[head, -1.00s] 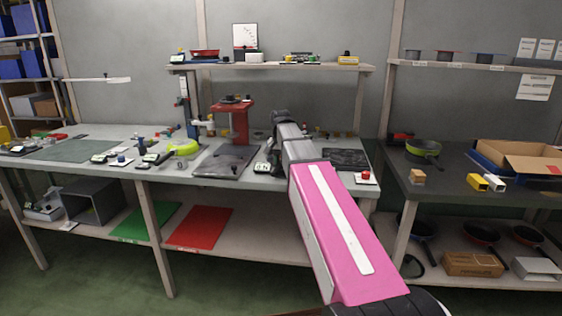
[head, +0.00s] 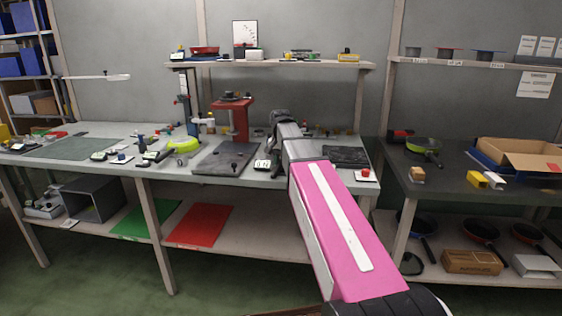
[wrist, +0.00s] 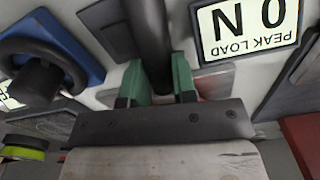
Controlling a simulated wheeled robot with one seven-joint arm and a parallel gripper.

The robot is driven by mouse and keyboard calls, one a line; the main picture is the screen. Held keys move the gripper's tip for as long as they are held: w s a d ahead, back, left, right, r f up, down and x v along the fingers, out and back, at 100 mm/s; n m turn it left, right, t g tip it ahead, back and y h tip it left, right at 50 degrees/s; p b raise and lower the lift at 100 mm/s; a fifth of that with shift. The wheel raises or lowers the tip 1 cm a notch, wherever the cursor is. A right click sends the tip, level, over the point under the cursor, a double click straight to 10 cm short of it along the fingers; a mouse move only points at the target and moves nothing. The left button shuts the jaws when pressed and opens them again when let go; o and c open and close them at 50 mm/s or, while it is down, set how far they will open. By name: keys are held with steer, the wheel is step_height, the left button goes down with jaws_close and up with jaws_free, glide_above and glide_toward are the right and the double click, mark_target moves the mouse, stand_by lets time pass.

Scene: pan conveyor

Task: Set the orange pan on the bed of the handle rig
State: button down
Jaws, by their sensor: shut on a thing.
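In the wrist view my gripper (wrist: 157,88) has its green finger pads closed on both sides of a dark, rounded handle (wrist: 150,40). The handle runs up out of the picture, and whatever is at its far end is out of view. No orange pan body shows there. In the head view my pink arm reaches over the long bench and hides my gripper. Orange pans (head: 480,230) lie on the lower right shelf. A PEAK LOAD display (wrist: 246,22) reading 0 N is close to the right of the handle; I cannot tell how much of the handle rig shows.
A blue block with a black ring (wrist: 40,62) is left of my gripper, and a red part (wrist: 302,138) is at lower right. The green mat (head: 146,218) below is clear.

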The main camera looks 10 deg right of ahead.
steer(key=c, duration=0.8)
jaws_free()
steer(key=shift+f, duration=0.15)
